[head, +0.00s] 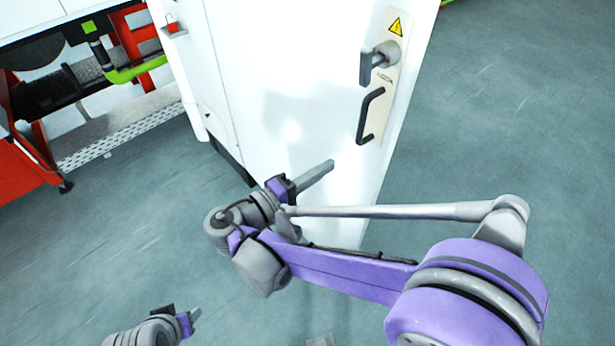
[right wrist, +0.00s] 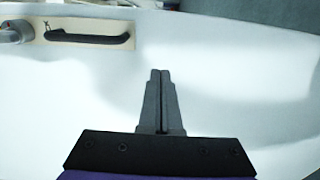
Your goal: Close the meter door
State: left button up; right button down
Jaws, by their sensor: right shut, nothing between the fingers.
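The white meter door (head: 300,60) fills the middle of the head view. A grey latch (head: 378,60) and a black pull handle (head: 370,115) sit near its right edge, under a yellow warning label. Floor shows beyond that edge, so the door appears to stand open. My right gripper (head: 326,172) is shut and empty in front of the lower door face, below and left of the handle. In the right wrist view its fingers (right wrist: 160,90) point at the white panel, with the black handle (right wrist: 88,39) at upper left; contact is unclear. My left gripper (head: 195,314) is low at left, away from the door.
A red frame (head: 25,145) and a perforated metal step (head: 120,135) stand at the left, with a green pipe (head: 135,72) above. The grey floor (head: 500,120) right of the door is clear.

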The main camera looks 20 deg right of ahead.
aim_at(358, 147)
jog(key=x, duration=0.7)
jog(key=shift+d, duration=0.1)
